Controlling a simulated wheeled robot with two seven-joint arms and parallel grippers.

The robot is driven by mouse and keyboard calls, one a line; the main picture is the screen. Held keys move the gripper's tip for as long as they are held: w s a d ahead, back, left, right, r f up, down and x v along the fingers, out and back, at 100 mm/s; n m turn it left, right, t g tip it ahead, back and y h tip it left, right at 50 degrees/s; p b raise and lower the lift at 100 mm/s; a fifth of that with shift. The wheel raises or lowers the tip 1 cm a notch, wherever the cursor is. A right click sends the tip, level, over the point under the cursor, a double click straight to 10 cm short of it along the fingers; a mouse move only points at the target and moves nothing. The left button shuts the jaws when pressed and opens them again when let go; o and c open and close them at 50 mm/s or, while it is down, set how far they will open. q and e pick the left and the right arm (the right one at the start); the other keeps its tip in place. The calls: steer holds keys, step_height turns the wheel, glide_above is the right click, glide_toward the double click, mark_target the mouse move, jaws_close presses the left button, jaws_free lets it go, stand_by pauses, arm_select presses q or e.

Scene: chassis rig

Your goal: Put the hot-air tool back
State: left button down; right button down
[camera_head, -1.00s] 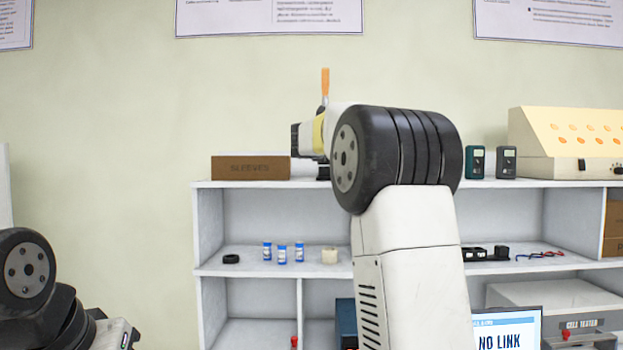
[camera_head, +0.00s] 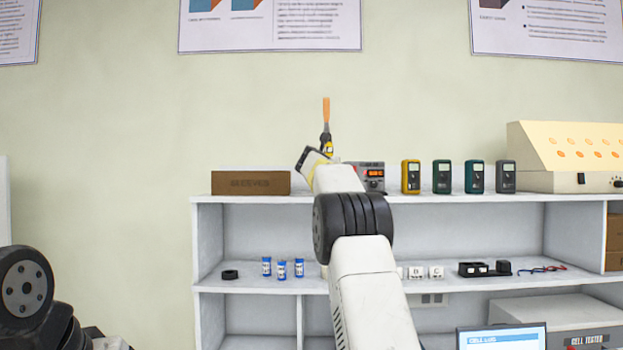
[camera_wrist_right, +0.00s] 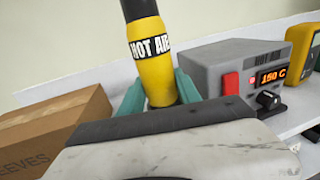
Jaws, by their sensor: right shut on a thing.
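The hot-air tool shows in the head view (camera_head: 326,112) as an upright orange piece above a dark and yellow body. In the right wrist view its yellow, labelled body (camera_wrist_right: 150,62) stands slightly tilted between the teal fingers of my right gripper (camera_wrist_right: 160,92), which is shut on it. The grey hot-air station (camera_head: 372,176) is just right of the tool on the top shelf. It also shows in the right wrist view (camera_wrist_right: 212,85), with a red switch, a knob and a display reading 150 C. Any holder for the tool is hidden. My left gripper is out of view.
A brown sleeves box (camera_head: 250,183) stands left of the tool on the top shelf (camera_head: 470,197). A yellow meter (camera_head: 411,177) and several other meters stand right of the station. Small blue-and-white cylinders (camera_head: 281,269) stand on the middle shelf.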

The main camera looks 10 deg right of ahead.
steer(key=shift+a+x, duration=0.25)
steer(key=shift+x, duration=0.85)
steer(key=shift+w+d+f, duration=0.3)
steer(key=shift+w+d, duration=0.15)
steer(key=shift+w, duration=0.2)
steer(key=shift+f, duration=1.45)
steer(key=c, duration=0.8)
jaws_free()
steer(key=shift+f, duration=0.15)
steer(key=shift+c, duration=0.2)
